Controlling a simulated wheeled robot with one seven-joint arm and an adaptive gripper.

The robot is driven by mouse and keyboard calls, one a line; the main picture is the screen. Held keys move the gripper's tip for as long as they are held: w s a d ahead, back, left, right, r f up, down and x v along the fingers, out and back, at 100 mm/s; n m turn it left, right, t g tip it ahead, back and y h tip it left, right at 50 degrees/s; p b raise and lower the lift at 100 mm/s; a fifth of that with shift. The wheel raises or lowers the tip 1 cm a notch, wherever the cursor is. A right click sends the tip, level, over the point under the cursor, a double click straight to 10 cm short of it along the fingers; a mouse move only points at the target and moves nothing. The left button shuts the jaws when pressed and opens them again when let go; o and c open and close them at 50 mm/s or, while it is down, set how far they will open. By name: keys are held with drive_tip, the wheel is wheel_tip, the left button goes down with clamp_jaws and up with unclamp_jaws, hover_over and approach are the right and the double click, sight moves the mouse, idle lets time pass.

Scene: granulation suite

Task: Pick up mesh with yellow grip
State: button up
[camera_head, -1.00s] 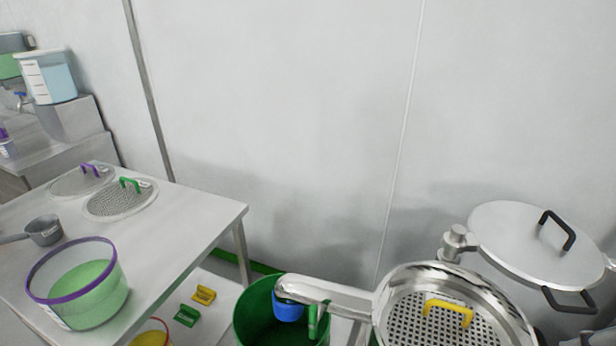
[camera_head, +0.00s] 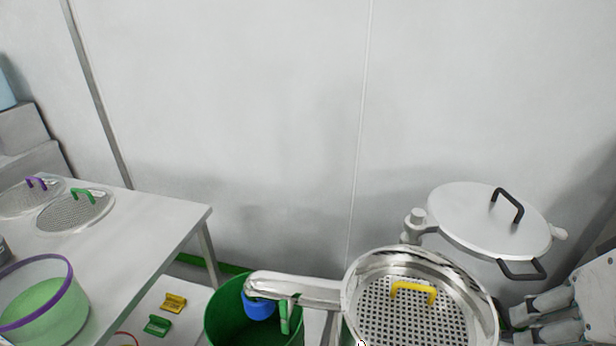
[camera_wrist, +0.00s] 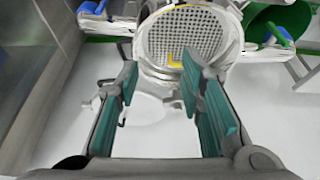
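The mesh with yellow grip (camera_head: 372,318) is a round perforated metal disc seated inside a steel ring-shaped housing (camera_head: 362,268). Its yellow handle (camera_head: 414,291) stands up from it. In the wrist view the mesh (camera_wrist: 190,28) is at the top centre, with the yellow grip (camera_wrist: 174,62) near its lower edge. My gripper (camera_wrist: 158,68) is open and empty, its two teal-padded fingers wide apart, pointing towards the mesh with a gap left. In the head view part of my gripper shows at the lower right edge, to the right of the housing.
A round steel lid with black handles (camera_head: 478,222) is swung open behind the housing. A green bin (camera_head: 222,310) stands left of it, under the spout. A steel table (camera_head: 150,225) at the left holds a green-handled mesh (camera_head: 62,213), a purple-handled mesh (camera_head: 20,202) and a purple-rimmed tub (camera_head: 70,285).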

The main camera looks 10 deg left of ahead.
drive_tip(key=m+g+p, duration=0.4)
drive_tip(key=m+p, duration=0.1)
drive_tip(key=m, duration=1.3)
hover_over(416, 285)
wheel_tip(416, 285, down, 11)
drive_tip(key=f, duration=0.8)
drive_tip(key=shift+s, duration=0.4)
drive_tip(key=shift+w+f+p, duration=0.2)
drive_tip(key=shift+f+p, duration=0.1)
drive_tip(key=shift+f, duration=1.05)
drive_tip(key=shift+w+f+p, duration=0.15)
drive_tip(key=shift+f+p, duration=0.15)
drive_tip(key=shift+f, duration=1.05)
drive_tip(key=shift+c, duration=0.4)
clamp_jaws()
